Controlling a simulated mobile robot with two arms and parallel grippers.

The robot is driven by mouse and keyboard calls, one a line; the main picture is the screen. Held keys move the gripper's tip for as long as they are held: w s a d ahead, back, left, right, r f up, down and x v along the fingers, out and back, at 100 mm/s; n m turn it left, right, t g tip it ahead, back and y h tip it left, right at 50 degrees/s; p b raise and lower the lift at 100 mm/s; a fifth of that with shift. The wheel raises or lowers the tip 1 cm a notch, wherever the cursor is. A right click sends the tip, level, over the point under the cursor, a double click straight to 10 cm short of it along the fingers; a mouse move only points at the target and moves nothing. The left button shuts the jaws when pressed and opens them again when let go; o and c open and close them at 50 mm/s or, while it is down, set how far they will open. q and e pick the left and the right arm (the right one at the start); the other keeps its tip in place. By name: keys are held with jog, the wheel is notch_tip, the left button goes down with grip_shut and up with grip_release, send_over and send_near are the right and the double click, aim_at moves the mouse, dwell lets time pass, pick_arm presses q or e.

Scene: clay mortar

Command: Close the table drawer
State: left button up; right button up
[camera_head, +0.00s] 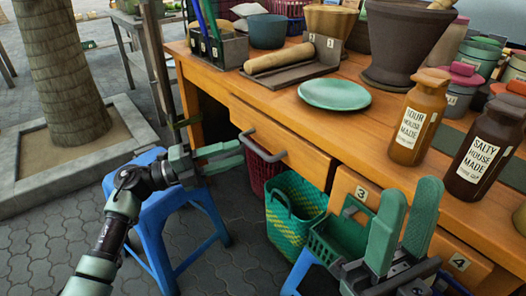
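The wooden table (205,84) runs from upper left to lower right. A wide drawer front (290,150) with a grey bar handle (264,149) is in its left part. It seems to stand a little out from the table; how far is hard to tell. Smaller drawers marked 3 (349,190) and 4 (447,253) are to the right. My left gripper (241,153) points right, its tips just left of the handle; contact is unclear. Its fingers lie close together, and whether they are shut is unclear. My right gripper (408,205) points up in front of the right drawers, fingers apart, empty.
Two blue stools (160,215) and woven baskets (291,215) stand below the drawer. A green plate (334,94), a rolling pin (279,57), a large clay mortar (402,45) and labelled jars (416,120) crowd the tabletop. A tree trunk stands at left.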

aim_at(254, 145)
pick_arm(q)
jog(key=b+x, duration=0.1)
jog(key=x, duration=0.5)
grip_shut()
dwell(1.3)
